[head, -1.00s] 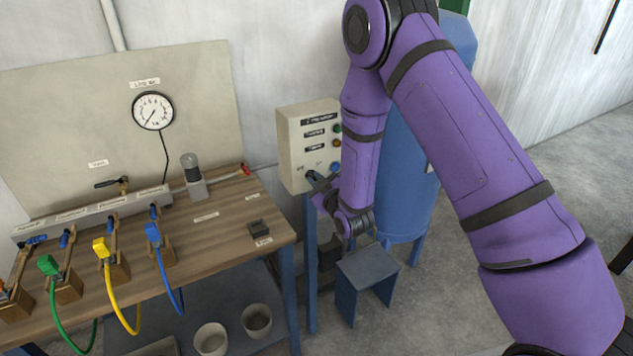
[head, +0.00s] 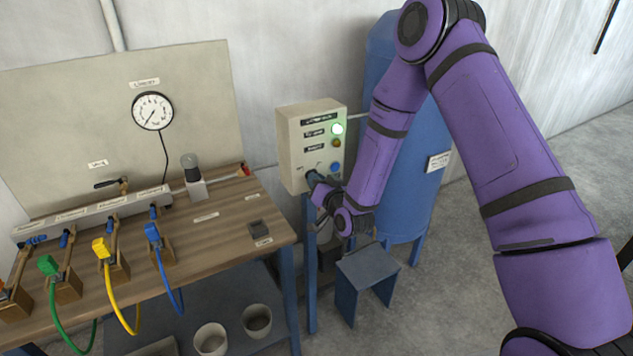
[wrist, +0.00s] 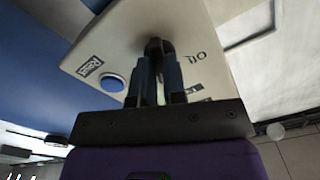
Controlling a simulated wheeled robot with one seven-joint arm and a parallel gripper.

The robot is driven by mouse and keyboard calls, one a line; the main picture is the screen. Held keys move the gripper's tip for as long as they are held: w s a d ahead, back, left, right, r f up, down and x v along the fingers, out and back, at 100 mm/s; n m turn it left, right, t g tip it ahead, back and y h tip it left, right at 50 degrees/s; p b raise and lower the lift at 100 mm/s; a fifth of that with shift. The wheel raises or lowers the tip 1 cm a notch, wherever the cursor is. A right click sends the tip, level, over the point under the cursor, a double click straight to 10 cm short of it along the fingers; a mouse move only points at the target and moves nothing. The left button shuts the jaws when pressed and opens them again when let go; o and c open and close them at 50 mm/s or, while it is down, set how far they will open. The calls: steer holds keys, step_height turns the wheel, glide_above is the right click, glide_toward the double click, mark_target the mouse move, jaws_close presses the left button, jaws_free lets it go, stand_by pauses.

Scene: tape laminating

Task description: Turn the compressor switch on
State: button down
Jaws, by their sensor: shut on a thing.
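The compressor switch box (head: 296,147) is a beige panel on a blue post, right of the workbench. A blue button (head: 335,167) is lower down. My gripper (head: 312,178) is at the lower front of the box. In the wrist view, my gripper (wrist: 158,75) is shut on the dark switch knob (wrist: 155,46), mostly hidden between the fingers. The blue button (wrist: 112,82) is beside the fingers, apart from them.
The wooden workbench (head: 215,238) with a gauge (head: 152,110), valves and coloured hoses stands at left. A blue tank (head: 410,190) stands behind my arm. A small blue-grey stool (head: 368,268) is on the floor below. Open floor lies at right.

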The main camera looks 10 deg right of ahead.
steer(key=shift+f+m, duration=0.1)
steer(key=shift+m, duration=1.8)
steer(key=c, duration=1.2)
jaws_free()
steer(key=shift+s, duration=0.1)
steer(key=v, duration=1)
steer(key=shift+s+d, duration=0.15)
steer(key=shift+s, duration=0.2)
steer(key=shift+w, duration=0.1)
